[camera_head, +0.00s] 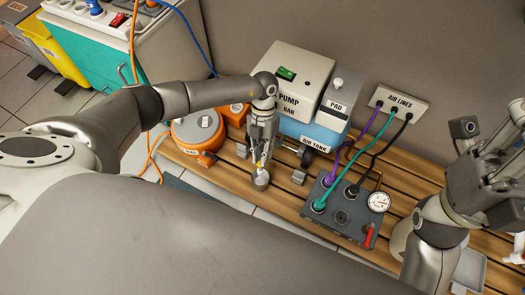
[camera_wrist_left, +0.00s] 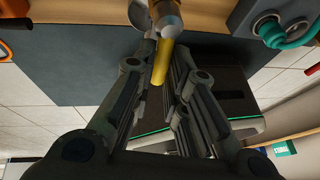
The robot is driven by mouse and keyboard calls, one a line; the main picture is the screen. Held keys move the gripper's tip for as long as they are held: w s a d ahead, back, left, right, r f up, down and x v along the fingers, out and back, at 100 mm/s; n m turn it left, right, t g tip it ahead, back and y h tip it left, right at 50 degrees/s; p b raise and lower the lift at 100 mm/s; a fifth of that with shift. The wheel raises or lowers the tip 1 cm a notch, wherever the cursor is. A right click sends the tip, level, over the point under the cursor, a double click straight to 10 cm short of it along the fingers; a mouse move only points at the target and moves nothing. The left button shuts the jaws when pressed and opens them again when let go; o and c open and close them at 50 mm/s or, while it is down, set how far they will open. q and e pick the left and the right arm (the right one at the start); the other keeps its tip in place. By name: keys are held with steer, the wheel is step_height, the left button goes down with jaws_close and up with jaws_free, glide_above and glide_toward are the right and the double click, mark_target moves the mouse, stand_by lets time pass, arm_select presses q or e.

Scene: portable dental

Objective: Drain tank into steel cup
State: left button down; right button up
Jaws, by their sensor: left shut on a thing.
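The air tank (camera_head: 322,134) is a blue box with a white label, under the grey pump (camera_head: 298,72). My left gripper (camera_head: 260,156) points down at the tank's left front. It is shut on a small yellow handle (camera_wrist_left: 160,62), which the left wrist view shows between the fingers beside a metal fitting (camera_wrist_left: 166,14). The small steel cup (camera_head: 261,180) is just below the fingertips on the slatted bench; its rim is partly hidden. A shiny edge, perhaps the cup, shows in the wrist view. My right gripper (camera_head: 490,130) is raised at the right, fingers apart, seemingly empty.
A grey panel (camera_head: 338,212) with hoses and a gauge (camera_head: 379,201) stands right of the cup on the wooden bench (camera_head: 285,198). An orange reel (camera_head: 198,130) is on the left. An air lines box (camera_head: 398,104) is on the wall.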

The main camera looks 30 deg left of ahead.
arm_select(q)
steer(key=c, duration=1.5)
jaws_free()
steer(key=shift+o, duration=0.2)
steer(key=shift+r, duration=0.1)
step_height(320, 180, up, 10)
